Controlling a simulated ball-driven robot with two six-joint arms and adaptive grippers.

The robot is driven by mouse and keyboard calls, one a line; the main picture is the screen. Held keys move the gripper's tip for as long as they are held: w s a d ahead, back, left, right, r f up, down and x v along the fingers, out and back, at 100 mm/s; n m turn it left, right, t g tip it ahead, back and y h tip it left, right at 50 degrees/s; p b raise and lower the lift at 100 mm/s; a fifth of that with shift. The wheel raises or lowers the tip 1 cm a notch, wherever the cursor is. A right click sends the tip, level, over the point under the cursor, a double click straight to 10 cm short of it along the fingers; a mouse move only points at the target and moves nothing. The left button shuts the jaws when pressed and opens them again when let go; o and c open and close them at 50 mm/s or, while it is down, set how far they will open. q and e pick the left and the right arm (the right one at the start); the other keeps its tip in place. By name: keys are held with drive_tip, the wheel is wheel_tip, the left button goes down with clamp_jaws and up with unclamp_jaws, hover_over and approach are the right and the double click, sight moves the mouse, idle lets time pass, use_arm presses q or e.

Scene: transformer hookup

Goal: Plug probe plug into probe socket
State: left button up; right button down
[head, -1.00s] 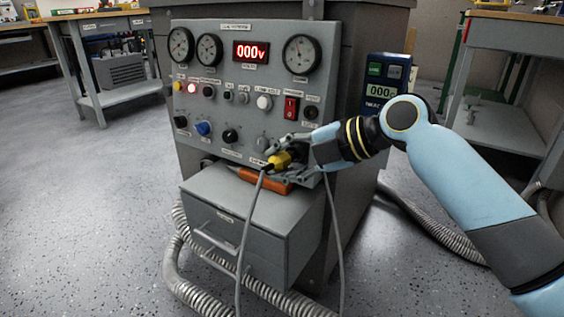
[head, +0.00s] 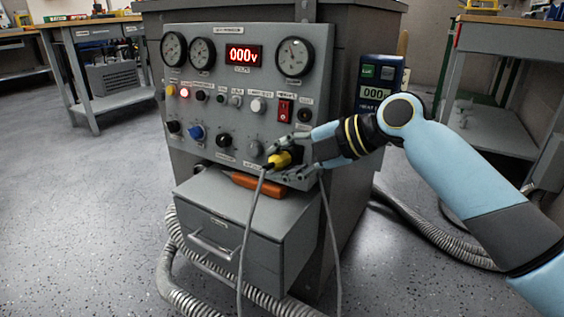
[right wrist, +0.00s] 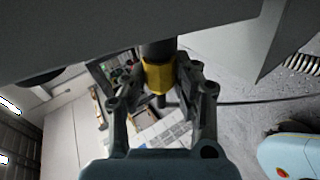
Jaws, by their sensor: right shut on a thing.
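The probe plug (head: 280,160) is yellow with a dark end and a grey cable hanging from it. My right gripper (head: 284,158) is shut on it in front of the lower right of the grey panel (head: 185,148). In the right wrist view the yellow plug (right wrist: 158,76) sits between both fingers, its dark end pointing at a grey surface. I cannot tell whether it touches. A dark round socket (head: 304,115) shows higher on the panel's right side; its label is too small to read, so I cannot tell if it is the probe socket. My left gripper is out of view.
An orange-handled tool (head: 247,183) lies on the drawer box (head: 235,225) just below the panel. Knobs, gauges and a red switch (head: 285,111) stick out of the panel. A blue meter (head: 379,84) stands behind my right arm. Ribbed hoses (head: 180,288) lie on the floor.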

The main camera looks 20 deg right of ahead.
drive_tip(key=shift+w+d, duration=0.1)
drive_tip(key=c, duration=0.9)
unclamp_jaws()
drive_tip(key=shift+s+a+r+p, duration=0.25)
drive_tip(key=shift+s+a, duration=0.5)
drive_tip(key=shift+a, duration=0.25)
drive_tip(key=shift+s+a+r+p, duration=0.1)
drive_tip(key=shift+s+a+p, duration=0.15)
drive_tip(key=shift+s+a, duration=0.6)
drive_tip(key=shift+w+a, duration=0.1)
drive_tip(key=shift+v, duration=6.05)
